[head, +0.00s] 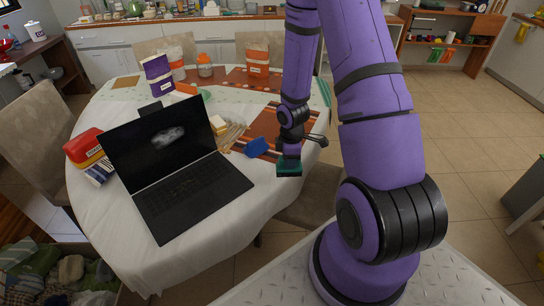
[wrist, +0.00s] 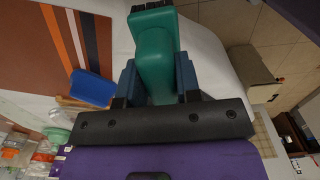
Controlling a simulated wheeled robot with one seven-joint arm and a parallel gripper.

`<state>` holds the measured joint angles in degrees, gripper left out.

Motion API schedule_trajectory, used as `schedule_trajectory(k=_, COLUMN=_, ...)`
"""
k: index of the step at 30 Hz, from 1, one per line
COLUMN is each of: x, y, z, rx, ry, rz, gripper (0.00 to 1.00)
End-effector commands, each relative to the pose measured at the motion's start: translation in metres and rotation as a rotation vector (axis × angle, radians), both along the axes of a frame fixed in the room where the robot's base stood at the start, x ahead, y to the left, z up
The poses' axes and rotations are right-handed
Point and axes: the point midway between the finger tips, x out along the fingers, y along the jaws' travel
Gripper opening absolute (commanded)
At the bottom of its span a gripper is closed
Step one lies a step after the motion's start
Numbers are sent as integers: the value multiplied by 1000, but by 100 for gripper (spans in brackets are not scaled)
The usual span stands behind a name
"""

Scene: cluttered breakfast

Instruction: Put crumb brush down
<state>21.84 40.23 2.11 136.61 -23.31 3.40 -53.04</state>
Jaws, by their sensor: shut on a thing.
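The crumb brush (wrist: 154,50) is green with dark bristles at its far end. My gripper (wrist: 156,80) is shut on it, with one blue finger on each side of its handle in the wrist view. In the head view my gripper (head: 289,155) points down near the table's right edge, and the green brush (head: 289,169) shows below it. The brush appears to be above the white-clothed table (head: 245,190) edge; whether it touches the cloth I cannot tell. A blue object (head: 256,147), perhaps a dustpan, lies just left of my gripper and also shows in the wrist view (wrist: 91,88).
An open laptop (head: 192,190) fills the table's left front. A striped orange-brown mat (head: 270,122) lies behind my gripper. Packages, including a purple one (head: 157,76) and an orange one (head: 257,62), stand farther back. Bare cloth lies between the laptop and the table's right edge.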

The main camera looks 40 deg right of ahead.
Motion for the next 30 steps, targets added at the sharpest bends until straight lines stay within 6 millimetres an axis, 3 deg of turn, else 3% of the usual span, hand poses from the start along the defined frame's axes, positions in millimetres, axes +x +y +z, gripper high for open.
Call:
schedule_trajectory(k=6, x=50, y=3, z=-5, rx=0, ry=-1, rz=-1, gripper=0)
schedule_trajectory(k=12, x=77, y=5, z=-7, rx=0, ry=0, rz=-1, gripper=0)
schedule_trajectory(k=19, x=91, y=6, z=-8, rx=0, ry=-1, rz=-2, gripper=0)
schedule_trajectory(k=25, x=90, y=7, z=-37, rx=1, ry=3, rz=-2, gripper=0)
schedule_trajectory(k=30, x=91, y=6, z=-44, rx=0, ry=0, rz=-2, gripper=0)
